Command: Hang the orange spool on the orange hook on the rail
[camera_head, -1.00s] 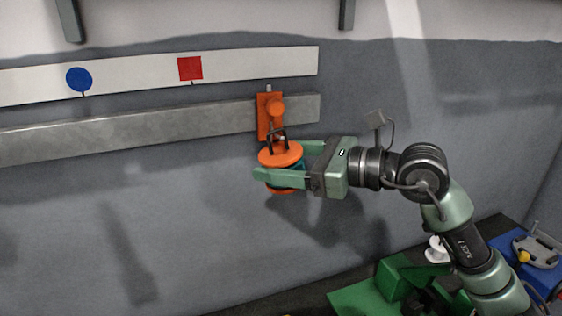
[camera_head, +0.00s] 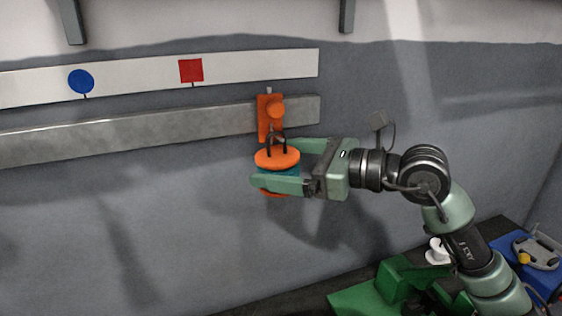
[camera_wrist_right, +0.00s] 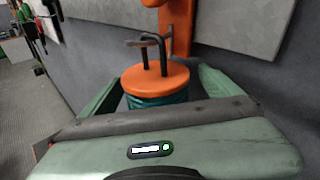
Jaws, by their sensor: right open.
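The orange spool (camera_head: 277,158) has orange end discs, a teal winding and a dark wire loop on top. It is below the orange hook (camera_head: 270,112), which is fixed on the grey metal rail (camera_head: 150,127). In the head view the loop overlaps the hook's lower end. My right gripper (camera_head: 285,167) is open, with one finger on each side of the spool. The right wrist view also shows the spool (camera_wrist_right: 155,77) upright between the spread fingers, with its loop reaching up at the hook (camera_wrist_right: 182,25). Whether the loop bears on the hook is unclear. My left gripper is not in view.
A white strip (camera_head: 130,80) above the rail carries a blue disc (camera_head: 81,81) and a red square (camera_head: 191,70). A green object (camera_head: 370,298) and a blue one (camera_head: 540,262) are at the lower right. The wall left of the spool is clear.

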